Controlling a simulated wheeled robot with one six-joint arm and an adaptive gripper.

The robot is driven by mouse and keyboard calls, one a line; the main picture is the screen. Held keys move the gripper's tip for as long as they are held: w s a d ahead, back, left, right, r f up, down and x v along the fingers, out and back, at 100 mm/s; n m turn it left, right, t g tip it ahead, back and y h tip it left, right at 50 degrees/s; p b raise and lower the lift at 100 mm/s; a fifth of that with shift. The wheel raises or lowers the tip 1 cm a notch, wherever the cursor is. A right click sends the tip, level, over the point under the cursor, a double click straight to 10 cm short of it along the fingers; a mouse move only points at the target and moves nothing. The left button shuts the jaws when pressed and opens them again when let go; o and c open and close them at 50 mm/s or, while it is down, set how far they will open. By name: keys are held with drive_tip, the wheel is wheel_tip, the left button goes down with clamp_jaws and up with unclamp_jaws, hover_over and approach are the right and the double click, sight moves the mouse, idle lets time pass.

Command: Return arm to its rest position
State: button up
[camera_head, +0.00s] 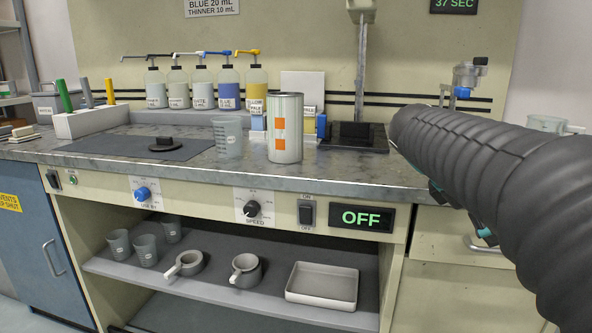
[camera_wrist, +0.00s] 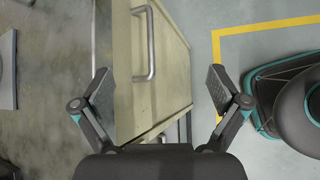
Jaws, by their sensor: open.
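My arm, in a dark ribbed sleeve, reaches in from the right of the head view, in front of the bench's right end. My gripper shows in the wrist view (camera_wrist: 163,92) with its two fingers spread wide and nothing between them. Behind the gap between the fingers is a cream drawer front (camera_wrist: 135,70) with a metal bar handle (camera_wrist: 150,45). The fingers appear clear of the handle. In the head view the gripper is mostly hidden behind the sleeve.
The workbench (camera_head: 350,172) holds a clear cup (camera_head: 228,137), a tall can (camera_head: 285,128) and pump bottles (camera_head: 200,88). A yellow floor line (camera_wrist: 265,26) runs beside the drawer over open floor.

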drive_tip(key=s+a+f+m+t+y, duration=0.4)
drive_tip(key=s+a+f+m+y, duration=0.5)
drive_tip(key=s+a+f, duration=0.7)
drive_tip(key=a+f+m, duration=0.1)
drive_tip(key=m, duration=0.2)
drive_tip(key=shift+a+m, duration=0.2)
drive_tip(key=shift+m, duration=0.2)
